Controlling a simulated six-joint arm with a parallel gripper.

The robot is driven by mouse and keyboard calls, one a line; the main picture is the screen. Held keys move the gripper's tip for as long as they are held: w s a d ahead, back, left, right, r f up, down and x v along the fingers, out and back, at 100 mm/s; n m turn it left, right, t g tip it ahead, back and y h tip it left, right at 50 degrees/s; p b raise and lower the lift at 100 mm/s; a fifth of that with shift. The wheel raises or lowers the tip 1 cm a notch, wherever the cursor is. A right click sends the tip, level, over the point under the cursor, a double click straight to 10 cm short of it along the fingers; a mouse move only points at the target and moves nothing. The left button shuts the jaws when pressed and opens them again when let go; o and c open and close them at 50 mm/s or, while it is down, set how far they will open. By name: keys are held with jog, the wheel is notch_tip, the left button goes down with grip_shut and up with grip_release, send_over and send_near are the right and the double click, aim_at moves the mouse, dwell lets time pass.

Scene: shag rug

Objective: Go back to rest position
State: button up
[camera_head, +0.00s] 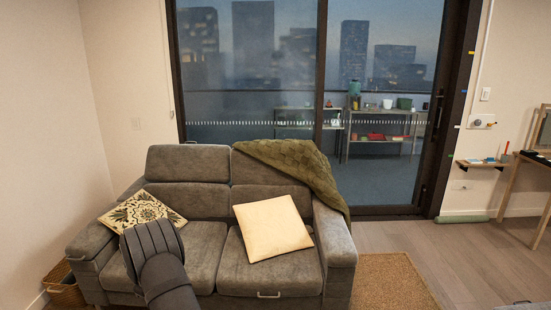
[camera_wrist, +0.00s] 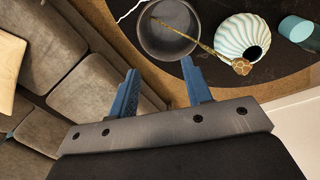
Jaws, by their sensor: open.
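My gripper (camera_wrist: 160,68) shows in the wrist view with its two blue fingers spread apart and nothing between them. It is over brown floor covering, between the grey sofa (camera_wrist: 75,65) on the left and a dark round table (camera_wrist: 275,88) on the upper right. In the head view, a dark part of my arm rises in front of the sofa (camera_head: 207,203). The fingers cannot be made out in that view.
On the table are a grey round pan (camera_wrist: 168,45), a ribbed pale vase (camera_wrist: 236,38), a teal cup (camera_wrist: 296,28) and a long thin gold-coloured item (camera_wrist: 205,47). The sofa holds a patterned cushion (camera_head: 142,210), a cream cushion (camera_head: 271,228) and a green throw (camera_head: 300,164).

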jog(key=shift+w+d+f, duration=0.1)
jog(key=shift+w+f, duration=0.1)
jog(key=shift+f, duration=0.2)
dwell(0.4)
jog(key=shift+f, duration=0.1)
